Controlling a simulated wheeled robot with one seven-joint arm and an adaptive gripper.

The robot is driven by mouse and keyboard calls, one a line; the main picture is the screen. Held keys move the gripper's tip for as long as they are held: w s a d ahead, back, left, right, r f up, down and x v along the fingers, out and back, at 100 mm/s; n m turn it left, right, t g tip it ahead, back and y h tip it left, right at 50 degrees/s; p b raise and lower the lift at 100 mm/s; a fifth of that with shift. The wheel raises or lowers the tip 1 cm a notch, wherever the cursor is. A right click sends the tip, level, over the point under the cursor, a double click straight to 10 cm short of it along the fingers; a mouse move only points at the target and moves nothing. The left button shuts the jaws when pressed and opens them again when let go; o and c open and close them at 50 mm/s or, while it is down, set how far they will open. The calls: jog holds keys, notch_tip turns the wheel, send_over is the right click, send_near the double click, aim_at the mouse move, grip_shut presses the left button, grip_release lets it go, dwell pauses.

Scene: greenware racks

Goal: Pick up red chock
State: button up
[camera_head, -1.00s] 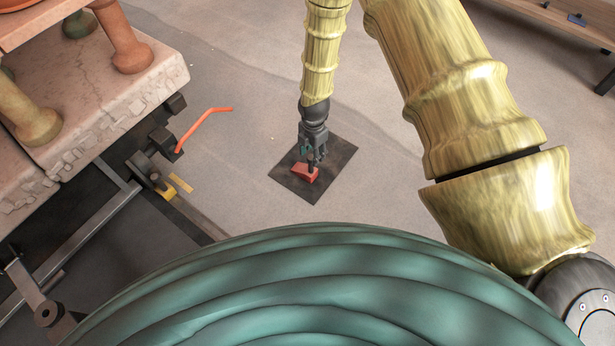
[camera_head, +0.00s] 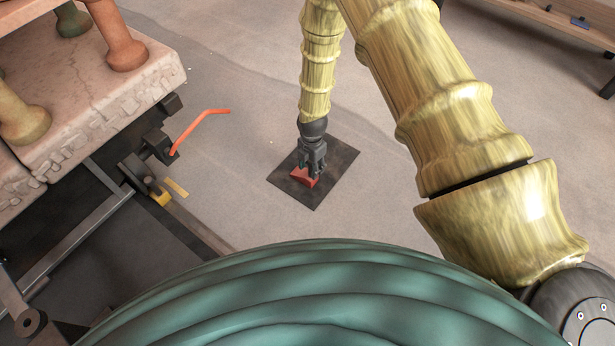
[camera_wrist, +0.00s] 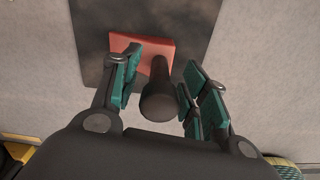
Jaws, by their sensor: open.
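The red chock (camera_head: 301,179) lies on a dark square mat (camera_head: 335,158) on the floor. A dark upright round-ended handle or post (camera_wrist: 158,95) stands beside the chock's red body in the wrist view, between my fingers. My gripper (camera_head: 312,172) points down right over the chock and hides part of it in the head view. In the wrist view my gripper (camera_wrist: 160,88) is open, with green-padded fingers on both sides of the dark post. The left finger overlaps the red chock body (camera_wrist: 140,52). Whether the fingers touch anything I cannot tell.
A rack cart with stone-like shelves (camera_head: 95,100) stands at the left. An orange bent bar (camera_head: 200,125) sticks out from it, near a yellow piece (camera_head: 162,198) at floor level. A wooden bench (camera_head: 550,15) is at the top right. Floor around the mat is clear.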

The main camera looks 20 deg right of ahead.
aim_at(304, 176)
jog(key=shift+w+f+b, duration=0.1)
jog(key=shift+f+b, duration=0.55)
jog(key=shift+f, duration=0.85)
grip_shut()
